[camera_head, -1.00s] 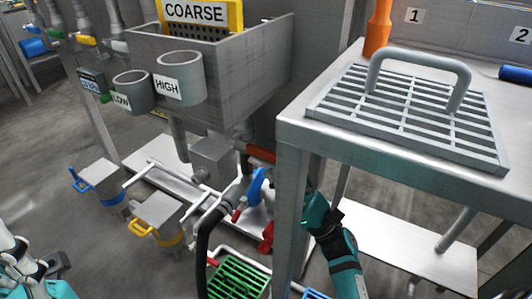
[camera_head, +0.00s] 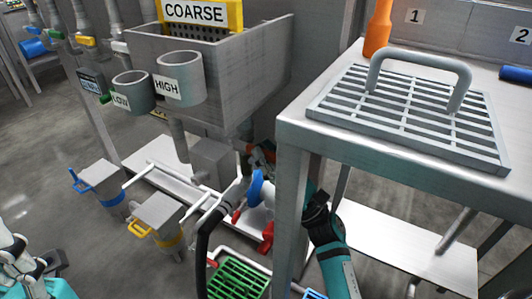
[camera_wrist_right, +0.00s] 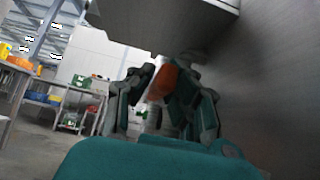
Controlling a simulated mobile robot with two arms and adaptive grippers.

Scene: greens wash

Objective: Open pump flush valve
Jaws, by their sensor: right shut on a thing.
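The pump pipework stands low under the grey sink, beside the table leg. It carries a blue handwheel (camera_head: 256,188) and red levers, one of them (camera_head: 267,236) low by the leg. My right arm passes behind the table leg, and its gripper (camera_head: 260,154) is partly hidden there. In the right wrist view the gripper (camera_wrist_right: 160,88) is shut on an orange-red handle (camera_wrist_right: 163,78), which sits between its fingers. I cannot read a label on this handle. My left gripper (camera_head: 14,246) is at the lower left edge, away from the valves; its fingers are unclear.
The steel table (camera_head: 300,128) with a handled grate (camera_head: 400,112) stands close above my right arm. The sink (camera_head: 230,75) with LOW and HIGH cups overhangs the pipes. A green floor grate (camera_head: 240,278) and two lidded canisters (camera_head: 160,212) stand below.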

